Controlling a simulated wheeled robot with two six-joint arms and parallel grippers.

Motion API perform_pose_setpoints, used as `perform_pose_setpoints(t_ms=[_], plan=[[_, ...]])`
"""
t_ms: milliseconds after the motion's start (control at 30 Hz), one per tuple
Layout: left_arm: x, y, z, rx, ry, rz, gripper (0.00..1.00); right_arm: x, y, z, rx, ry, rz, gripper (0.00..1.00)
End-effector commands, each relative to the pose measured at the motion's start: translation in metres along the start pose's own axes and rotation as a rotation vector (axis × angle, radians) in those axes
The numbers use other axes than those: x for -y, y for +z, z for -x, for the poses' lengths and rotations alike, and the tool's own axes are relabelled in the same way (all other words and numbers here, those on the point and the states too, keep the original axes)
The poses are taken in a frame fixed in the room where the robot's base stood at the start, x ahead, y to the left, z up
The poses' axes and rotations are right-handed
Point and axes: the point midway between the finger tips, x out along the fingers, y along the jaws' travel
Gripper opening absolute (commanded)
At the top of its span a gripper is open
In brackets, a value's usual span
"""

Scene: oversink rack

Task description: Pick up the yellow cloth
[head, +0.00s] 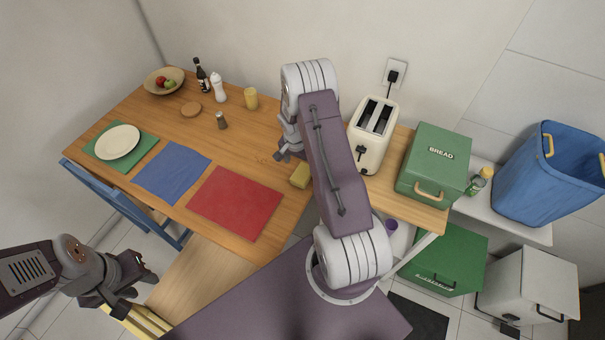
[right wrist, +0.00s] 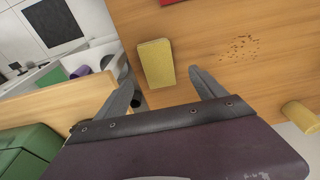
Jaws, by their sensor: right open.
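The yellow cloth (head: 300,176) is a small block-like piece on the wooden table, near the front edge and right of the red placemat. In the right wrist view the yellow cloth (right wrist: 156,63) lies on the wood, ahead of the jaws and left of their middle. My right gripper (head: 283,152) is above the table; its open, empty jaws (right wrist: 165,90) are apart from the cloth. My left gripper (head: 140,285) hangs off the table's front left, apparently open and empty.
Crumbs (right wrist: 238,47) lie beside the cloth. A yellow cup (head: 251,98), a pepper mill (head: 221,120) and bottles stand behind. The toaster (head: 372,133) and green bread box (head: 433,165) stand to the right. The red placemat (head: 235,203) lies left, with bare wood between.

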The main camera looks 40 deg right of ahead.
Motion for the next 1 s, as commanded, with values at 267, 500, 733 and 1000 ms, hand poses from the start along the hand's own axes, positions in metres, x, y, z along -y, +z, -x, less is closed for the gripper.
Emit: perform_pose_setpoints(t_ms=[267, 500, 733, 1000], plan=[[0.0, -0.001, 0.005, -0.001, 0.0, 0.0, 0.36, -0.001, 0.0, -0.022, -0.001, -0.001, 0.0, 0.8], [0.0, -0.002, 0.017, -0.001, 0.0, 0.0, 0.36, -0.007, -0.001, -0.061, 0.001, 0.001, 0.001, 0.8], [0.0, -0.002, 0.018, -0.001, 0.0, 0.0, 0.36, -0.007, -0.001, -0.073, -0.002, -0.001, 0.0, 0.8], [0.0, -0.002, 0.017, -0.001, 0.0, 0.0, 0.36, -0.007, -0.001, -0.073, -0.001, -0.001, 0.0, 0.33]])
